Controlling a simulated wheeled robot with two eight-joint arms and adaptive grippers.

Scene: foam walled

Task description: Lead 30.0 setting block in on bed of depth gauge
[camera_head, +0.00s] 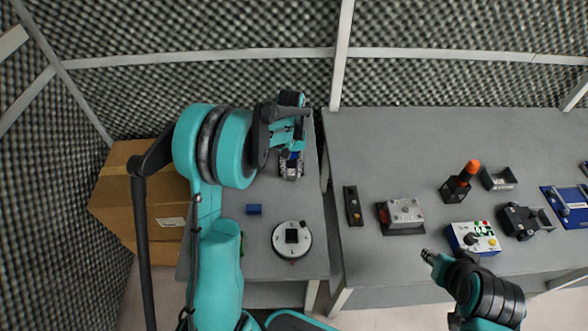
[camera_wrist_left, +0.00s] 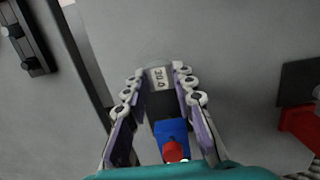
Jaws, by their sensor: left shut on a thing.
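My left gripper (camera_head: 291,168) is over the back of the left table. It is shut on a dark block with a white end label, which reads like 30.0 upside down; this setting block (camera_wrist_left: 160,78) sits between the two fingers in the left wrist view (camera_wrist_left: 163,85). A blue part (camera_wrist_left: 171,133) with a red knob (camera_wrist_left: 173,151) shows at the near end of the block, between the fingers. Whether the block touches anything below is unclear. I cannot tell for sure which thing is the depth gauge. My right gripper (camera_head: 432,257) hangs by the right table's front edge; its jaws are too small to read.
The left table holds a small blue block (camera_head: 254,210) and a round white dial (camera_head: 292,240). The right table holds a dark strip with knobs (camera_head: 353,205), a silver-topped block (camera_head: 403,211), a blue-and-white device (camera_head: 474,238) and a black clamp-like fixture (camera_head: 522,221). A gap separates the tables.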

